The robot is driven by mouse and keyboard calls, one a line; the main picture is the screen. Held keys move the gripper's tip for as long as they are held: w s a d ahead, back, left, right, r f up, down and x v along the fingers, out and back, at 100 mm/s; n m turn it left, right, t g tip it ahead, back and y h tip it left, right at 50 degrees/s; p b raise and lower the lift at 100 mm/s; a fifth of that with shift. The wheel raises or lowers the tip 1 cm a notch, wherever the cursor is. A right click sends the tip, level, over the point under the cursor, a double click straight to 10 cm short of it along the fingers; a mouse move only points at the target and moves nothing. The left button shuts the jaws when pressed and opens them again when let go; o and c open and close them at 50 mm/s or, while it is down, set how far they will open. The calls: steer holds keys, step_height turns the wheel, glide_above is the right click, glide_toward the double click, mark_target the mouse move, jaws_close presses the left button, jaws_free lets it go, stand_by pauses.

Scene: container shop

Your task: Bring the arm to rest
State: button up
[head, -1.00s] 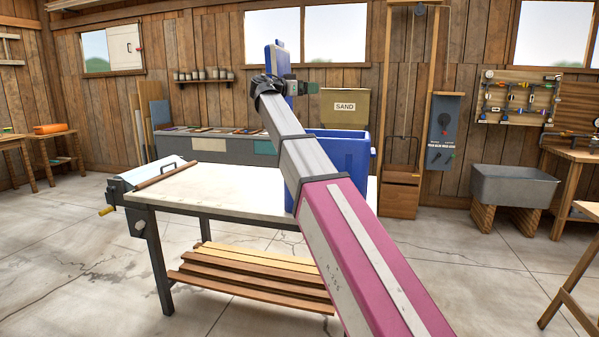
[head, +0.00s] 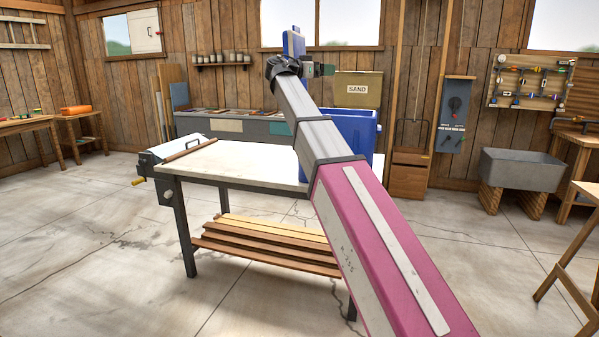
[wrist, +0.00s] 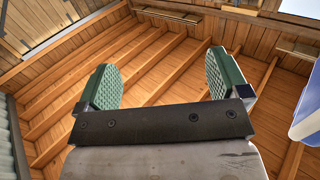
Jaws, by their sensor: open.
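My arm reaches up and away from the lower right of the head view, past the right end of the workbench. My gripper (head: 322,69) is at its far end, high up, with a green finger showing. In the wrist view my gripper (wrist: 163,75) has its two green-padded fingers wide apart with nothing between them. Beyond them are the plank wall and wooden beams or slats.
A workbench (head: 238,160) stands left of my arm, planks (head: 265,250) on its lower shelf. A blue bin (head: 357,135) is partly hidden behind my arm; an upright blue panel (head: 293,44) is close by the gripper. A grey sink (head: 525,170) stands right. Floor left is clear.

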steer(key=s+d+f+n+g+y, duration=0.1)
steer(key=s+d+f+n+y, duration=0.15)
steer(key=f, duration=1.25)
steer(key=s+d+f+n+g+y, duration=0.2)
steer(key=d+f+n+y, duration=0.15)
steer(key=f, duration=1.05)
steer(key=s+d+f+n+g+y, duration=0.15)
steer(key=d+f, duration=0.25)
steer(key=f, duration=1.1)
steer(key=s+d+f+n+g+y, duration=0.1)
steer(key=s+f+n+g+y, duration=0.3)
steer(key=s+f, duration=2.1)
step_height(320, 180, down, 3)
steer(key=y, duration=0.4)
steer(key=shift+d, duration=0.2)
steer(key=shift+n+g, duration=0.25)
